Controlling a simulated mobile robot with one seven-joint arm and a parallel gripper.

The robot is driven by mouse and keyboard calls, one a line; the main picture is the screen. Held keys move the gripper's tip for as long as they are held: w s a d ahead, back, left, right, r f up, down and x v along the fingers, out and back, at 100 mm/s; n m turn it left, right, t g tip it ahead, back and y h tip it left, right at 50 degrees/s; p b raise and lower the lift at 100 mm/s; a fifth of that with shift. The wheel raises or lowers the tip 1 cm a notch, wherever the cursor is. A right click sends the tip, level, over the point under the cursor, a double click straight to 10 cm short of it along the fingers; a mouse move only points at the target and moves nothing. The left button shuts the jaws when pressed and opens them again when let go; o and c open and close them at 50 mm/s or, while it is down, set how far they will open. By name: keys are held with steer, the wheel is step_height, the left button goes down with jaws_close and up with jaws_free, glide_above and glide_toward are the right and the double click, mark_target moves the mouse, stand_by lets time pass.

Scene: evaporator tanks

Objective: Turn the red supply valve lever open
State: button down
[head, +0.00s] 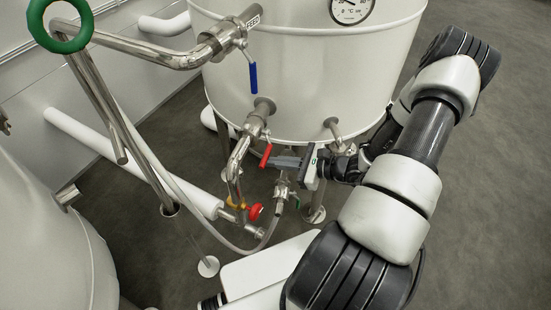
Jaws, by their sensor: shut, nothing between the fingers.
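The red lever (266,155) hangs down from a steel valve (255,126) on a pipe under the white tank's lower front outlet. My gripper (277,161) reaches in from the right, its fingers pointing left. The fingers look shut and empty. Their tips are right beside the lever's right side in the picture; I cannot tell whether they touch it. The gripper's body hides part of the piping behind it.
The white tank (305,75) with a dial gauge (351,8) stands behind. A blue lever (253,79) is above, and a red round knob (254,212) and a green handle (296,201) are below. Steel pipes and a grey hose crowd the left. Open floor lies right.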

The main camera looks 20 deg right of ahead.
steer(key=shift+a+r+p, duration=0.2)
steer(key=shift+r+p, duration=0.15)
steer(key=shift+r, duration=0.45)
